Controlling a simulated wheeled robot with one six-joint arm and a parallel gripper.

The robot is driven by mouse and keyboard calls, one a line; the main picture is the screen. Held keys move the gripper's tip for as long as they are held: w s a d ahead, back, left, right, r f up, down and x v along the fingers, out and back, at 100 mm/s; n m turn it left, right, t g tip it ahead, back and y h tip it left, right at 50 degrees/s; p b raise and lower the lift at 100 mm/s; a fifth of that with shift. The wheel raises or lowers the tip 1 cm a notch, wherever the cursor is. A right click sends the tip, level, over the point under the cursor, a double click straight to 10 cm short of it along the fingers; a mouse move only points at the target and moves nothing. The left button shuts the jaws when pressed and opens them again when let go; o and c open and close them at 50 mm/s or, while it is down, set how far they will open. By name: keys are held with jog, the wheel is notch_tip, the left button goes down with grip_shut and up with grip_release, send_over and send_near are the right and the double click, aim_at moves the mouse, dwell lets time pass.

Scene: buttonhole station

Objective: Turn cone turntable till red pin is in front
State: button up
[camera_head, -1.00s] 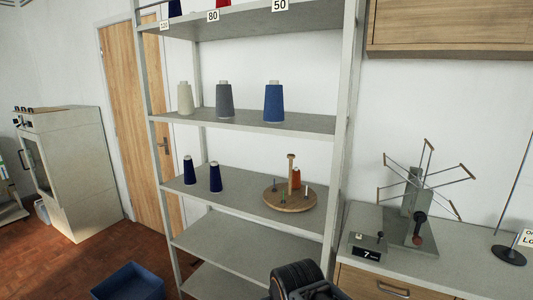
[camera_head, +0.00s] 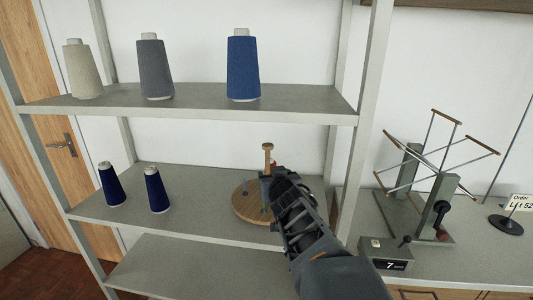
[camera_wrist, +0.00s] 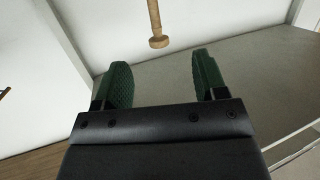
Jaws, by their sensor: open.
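The round wooden turntable (camera_head: 240,207) sits on the middle shelf, at its right part. Its upright wooden handle post (camera_head: 267,157) has a knob on top. A blue pin (camera_head: 244,187) stands at the turntable's left side. A small bit of red shows beside the post. I cannot make out the red pin; my arm hides the right part of the turntable. My gripper (camera_head: 268,180) is at the post in the head view. In the wrist view my gripper (camera_wrist: 160,68) is open and empty, with the knobbed post (camera_wrist: 156,25) just beyond its fingertips, apart from them.
Two dark blue cones (camera_head: 156,190) stand left on the same shelf (camera_head: 195,215). Cream, grey and blue cones (camera_head: 243,68) stand on the shelf above. A shelf upright (camera_head: 360,130) is close right of my arm. A yarn winder (camera_head: 425,190) stands on the right counter.

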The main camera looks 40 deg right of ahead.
aim_at(269, 148)
jog(key=w+d+r+t, duration=0.1)
jog(key=w+d, duration=0.1)
jog(key=w, duration=0.2)
jog(key=w+d+t, duration=0.1)
jog(key=w+d, duration=0.2)
jog(key=w, duration=0.1)
jog(key=w+d+r+n+b, duration=0.1)
jog(key=w+d, duration=0.1)
jog(key=w, duration=0.3)
jog(key=shift+d+r+t+y, duration=0.15)
jog(key=shift+r+t+y, duration=0.15)
jog(key=shift+t+y, duration=0.1)
grip_shut()
dwell(0.3)
